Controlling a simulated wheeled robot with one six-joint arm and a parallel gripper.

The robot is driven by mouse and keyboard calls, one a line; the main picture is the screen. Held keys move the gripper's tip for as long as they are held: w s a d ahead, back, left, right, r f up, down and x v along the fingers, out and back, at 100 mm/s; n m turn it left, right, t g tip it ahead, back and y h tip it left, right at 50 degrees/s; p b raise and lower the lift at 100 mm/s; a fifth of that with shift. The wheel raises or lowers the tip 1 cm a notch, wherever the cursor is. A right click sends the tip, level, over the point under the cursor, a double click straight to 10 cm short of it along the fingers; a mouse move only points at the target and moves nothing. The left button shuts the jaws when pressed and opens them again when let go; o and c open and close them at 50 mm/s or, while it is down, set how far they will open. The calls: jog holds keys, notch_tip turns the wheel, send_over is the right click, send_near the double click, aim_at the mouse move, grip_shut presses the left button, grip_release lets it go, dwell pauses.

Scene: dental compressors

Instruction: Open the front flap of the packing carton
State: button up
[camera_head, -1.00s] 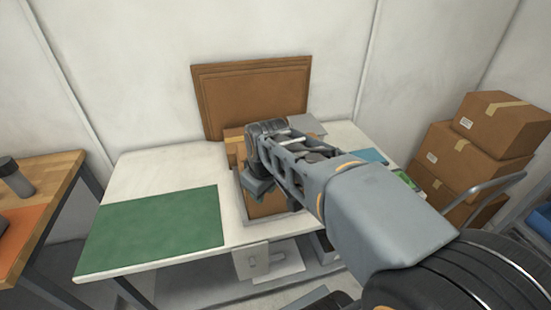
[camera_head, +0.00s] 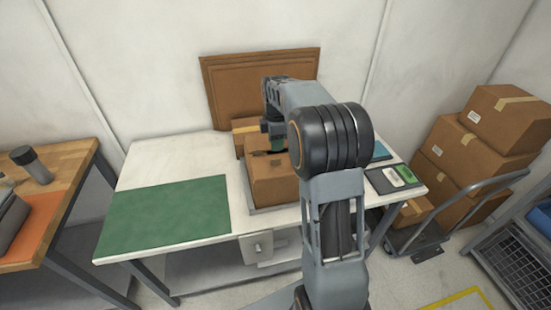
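The brown packing carton (camera_head: 272,188) stands on a grey tray or base on the white table, near the table's front edge. Its front face shows, and its right part is hidden behind my arm. I cannot tell the flaps apart clearly. My gripper (camera_head: 274,146) is small in the head view, over or just behind the carton's top. The arm partly hides it, and I cannot make out its fingers or whether it touches the carton.
A green mat (camera_head: 165,215) lies on the table's left part. A dark tray (camera_head: 394,178) with a green and white item is at the right. Stacked boxes (camera_head: 470,148) stand on a cart at the right. A brown panel (camera_head: 258,85) leans on the wall.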

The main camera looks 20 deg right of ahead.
notch_tip(320, 180, down, 8)
jog(key=shift+r+p, duration=0.15)
jog(key=shift+p, duration=0.15)
grip_shut()
dwell(0.3)
